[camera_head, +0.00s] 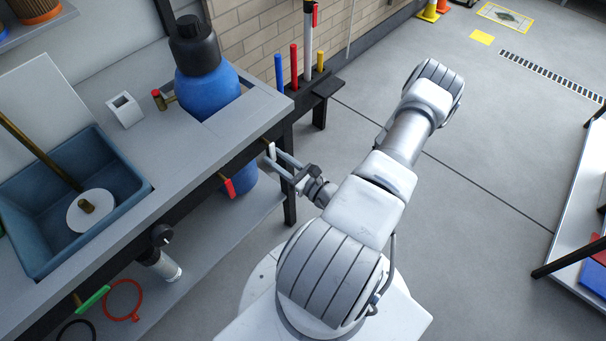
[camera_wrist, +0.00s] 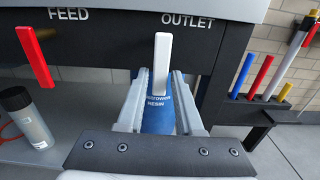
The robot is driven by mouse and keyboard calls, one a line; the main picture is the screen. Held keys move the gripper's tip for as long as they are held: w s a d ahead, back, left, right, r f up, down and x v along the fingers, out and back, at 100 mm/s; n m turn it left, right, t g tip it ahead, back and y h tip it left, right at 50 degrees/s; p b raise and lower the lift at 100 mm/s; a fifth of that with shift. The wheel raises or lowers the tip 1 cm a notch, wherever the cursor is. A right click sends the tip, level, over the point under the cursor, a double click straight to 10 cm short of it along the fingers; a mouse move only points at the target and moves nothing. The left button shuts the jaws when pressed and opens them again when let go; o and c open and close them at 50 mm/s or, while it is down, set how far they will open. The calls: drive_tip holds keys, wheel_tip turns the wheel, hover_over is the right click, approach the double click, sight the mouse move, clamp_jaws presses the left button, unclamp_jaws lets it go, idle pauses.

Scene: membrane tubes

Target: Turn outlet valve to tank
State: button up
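The outlet valve's white lever (camera_wrist: 162,66) hangs down under the word OUTLET on the dark bench front in the wrist view. It also shows as a small white piece (camera_head: 271,151) at the bench edge in the head view. My gripper (camera_wrist: 160,82) is open, with one finger on each side of the lever and visible gaps between. In the head view my gripper (camera_head: 280,164) reaches to the bench front. The blue resin tank (camera_head: 206,88) with a black top stands through the bench; its blue body (camera_wrist: 157,113) shows behind my fingers.
The feed valve's red lever (camera_wrist: 35,56) is left of the outlet lever, also in the head view (camera_head: 228,187). Blue, red and yellow tubes (camera_head: 294,67) stand in a dark rack at right. A blue sink (camera_head: 130,178) is set into the bench.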

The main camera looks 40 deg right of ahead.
drive_tip(key=s+d+p, duration=0.1)
drive_tip(key=s, duration=1.4)
drive_tip(key=shift+s, duration=0.4)
